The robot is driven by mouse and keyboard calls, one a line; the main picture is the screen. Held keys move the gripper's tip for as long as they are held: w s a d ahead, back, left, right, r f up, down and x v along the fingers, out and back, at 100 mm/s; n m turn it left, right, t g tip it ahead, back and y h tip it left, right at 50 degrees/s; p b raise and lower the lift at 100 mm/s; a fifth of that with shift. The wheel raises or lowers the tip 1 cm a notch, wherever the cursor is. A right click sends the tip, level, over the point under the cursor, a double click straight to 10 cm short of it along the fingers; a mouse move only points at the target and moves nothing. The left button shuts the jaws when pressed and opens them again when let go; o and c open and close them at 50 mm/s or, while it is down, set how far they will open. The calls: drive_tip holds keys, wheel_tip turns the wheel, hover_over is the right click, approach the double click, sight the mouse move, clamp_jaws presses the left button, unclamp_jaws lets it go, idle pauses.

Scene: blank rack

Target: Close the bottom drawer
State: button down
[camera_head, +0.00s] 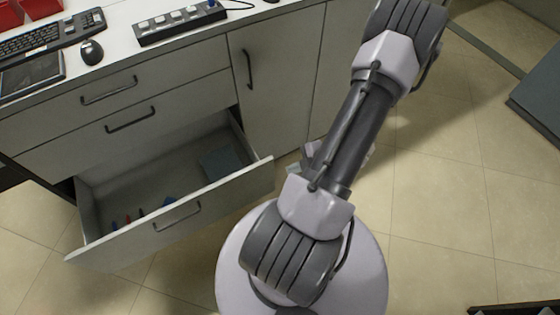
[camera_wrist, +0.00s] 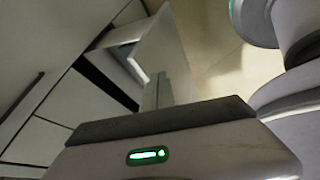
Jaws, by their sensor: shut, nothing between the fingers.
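The bottom drawer (camera_head: 205,208) of the grey cabinet is pulled far out in the head view. Its front has a dark bar handle (camera_head: 177,216), and a few small items and a grey-blue box lie inside. In the wrist view the drawer's front panel (camera_wrist: 168,48) rises just beyond my gripper (camera_wrist: 157,92). My gripper is shut and empty. In the head view it is mostly hidden behind my arm, with a part showing near the drawer front's right end. I cannot tell whether it touches the panel.
Two upper drawers (camera_head: 75,100) and a cabinet door (camera_head: 275,75) are shut. The countertop holds a keyboard (camera_head: 50,38), a mouse (camera_head: 91,52) and a switch box (camera_head: 180,22). Tiled floor (camera_head: 430,190) is clear to the right. A dark object (camera_head: 540,100) stands at the right edge.

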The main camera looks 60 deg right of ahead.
drive_tip(key=b, duration=0.4)
approach(265, 167)
wheel_tip(265, 167, down, 4)
drive_tip(key=a, duration=0.3)
drive_tip(key=w+d+b, duration=0.1)
drive_tip(key=w+d, duration=0.1)
drive_tip(key=shift+w+d, duration=0.35)
drive_tip(key=shift+w, duration=0.05)
drive_tip(key=shift+r, duration=0.1)
